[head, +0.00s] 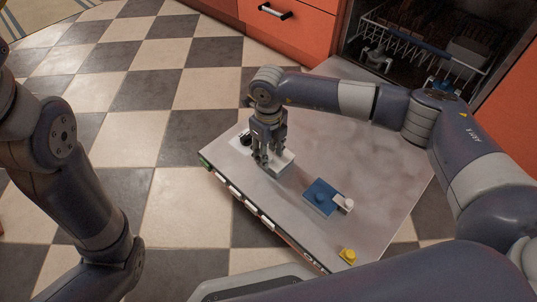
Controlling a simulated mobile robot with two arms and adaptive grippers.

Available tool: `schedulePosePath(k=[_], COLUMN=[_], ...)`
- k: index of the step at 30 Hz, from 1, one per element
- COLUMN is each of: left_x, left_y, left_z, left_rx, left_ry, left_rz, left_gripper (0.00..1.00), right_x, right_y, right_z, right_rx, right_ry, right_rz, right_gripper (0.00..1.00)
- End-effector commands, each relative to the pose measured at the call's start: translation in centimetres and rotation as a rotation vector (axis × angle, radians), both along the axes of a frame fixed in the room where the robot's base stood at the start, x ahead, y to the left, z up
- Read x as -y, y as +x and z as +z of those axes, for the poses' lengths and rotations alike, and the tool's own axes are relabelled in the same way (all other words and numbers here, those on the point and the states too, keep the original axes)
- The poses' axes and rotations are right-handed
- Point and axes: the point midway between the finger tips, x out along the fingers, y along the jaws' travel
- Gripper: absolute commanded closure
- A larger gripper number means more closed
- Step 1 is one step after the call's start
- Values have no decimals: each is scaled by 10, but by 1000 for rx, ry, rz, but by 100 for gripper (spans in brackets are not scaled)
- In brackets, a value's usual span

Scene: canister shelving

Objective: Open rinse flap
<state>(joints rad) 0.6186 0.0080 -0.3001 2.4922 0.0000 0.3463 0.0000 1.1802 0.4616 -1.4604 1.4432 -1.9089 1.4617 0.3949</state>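The opened dishwasher door (385,165) lies flat, with its inner face up. A whitish block (285,166), which may be the rinse flap, sits near the door's far left part. A small dark round part (246,139) shows beside it. My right gripper (262,160) points down at the whitish block and covers part of it. Whether its fingers touch the block, and how far apart they are, I cannot tell. A blue piece (322,193) with a pale part (343,204) lies farther right on the door. My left arm shows at the left, but its gripper is out of view.
A yellow piece (347,255) sits by the door's near edge. Buttons (249,206) line the door's left edge. A dish rack (425,50) stands in the dishwasher at the back. Orange drawers (290,30) are behind. The checkered floor (150,130) at left is clear.

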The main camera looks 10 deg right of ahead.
Motion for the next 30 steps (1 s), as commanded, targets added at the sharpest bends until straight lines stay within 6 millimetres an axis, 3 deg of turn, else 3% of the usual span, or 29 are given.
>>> schedulePosePath(k=[10, 15, 30], left_x=[0, 0, -1], left_y=[-2, -2, 0], left_z=[1, 1, 5], left_rx=[5, 6, 2], left_ry=[0, 1, -3], left_rz=[1, 1, -3], left_gripper=[60, 60, 60], right_x=[0, 0, 4], right_y=[0, 0, 3], right_z=[-3, -3, 5], right_rx=[0, 0, -40], right_ry=[0, 0, 62], right_rz=[0, 0, -5], right_gripper=[61, 100, 100])
